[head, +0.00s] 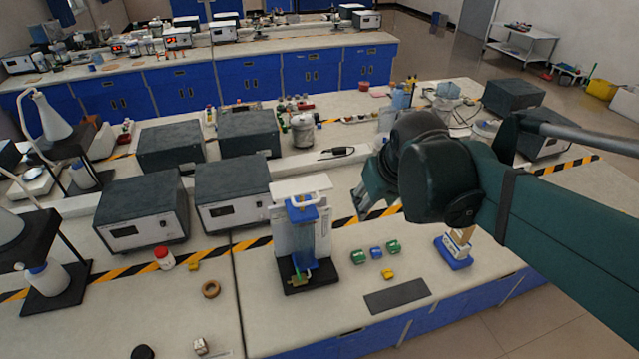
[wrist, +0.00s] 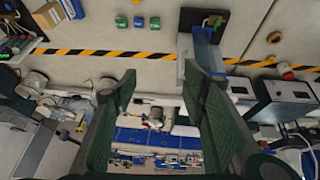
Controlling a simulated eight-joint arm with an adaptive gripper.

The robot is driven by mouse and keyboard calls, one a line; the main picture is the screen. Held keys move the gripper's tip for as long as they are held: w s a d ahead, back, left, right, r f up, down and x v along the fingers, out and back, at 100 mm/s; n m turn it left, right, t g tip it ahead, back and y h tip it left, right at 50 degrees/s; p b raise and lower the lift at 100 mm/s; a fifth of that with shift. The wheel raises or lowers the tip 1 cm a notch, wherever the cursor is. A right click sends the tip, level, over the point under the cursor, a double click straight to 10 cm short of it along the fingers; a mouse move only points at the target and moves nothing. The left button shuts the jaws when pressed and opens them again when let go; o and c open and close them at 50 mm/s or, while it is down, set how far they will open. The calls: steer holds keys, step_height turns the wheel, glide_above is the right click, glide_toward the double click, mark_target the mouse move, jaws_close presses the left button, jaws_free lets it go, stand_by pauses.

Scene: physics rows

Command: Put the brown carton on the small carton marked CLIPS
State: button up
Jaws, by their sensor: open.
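A brown carton (head: 462,237) shows at the right of the near bench, above a blue tray (head: 453,262), partly hidden by my arm. It also shows at the top left of the wrist view (wrist: 48,15). A pale box face shows below it; I cannot read a CLIPS mark there. My gripper (head: 368,203) is open and empty, high above the bench, left of the brown carton. Its spread fingers (wrist: 162,78) have nothing between them.
Green, blue and yellow pieces (head: 376,253) lie between the tray and a blue-and-white apparatus (head: 305,235), which stands tall left of my gripper. A dark flat mat (head: 397,296) lies at the front. Grey-topped instruments (head: 232,190) stand at left.

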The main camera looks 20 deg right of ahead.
steer(key=s+a+f+t+y, duration=0.1)
steer(key=s+a, duration=0.5)
steer(key=a, duration=0.2)
steer(key=shift+s+a+t, duration=0.35)
steer(key=shift+a+t, duration=0.05)
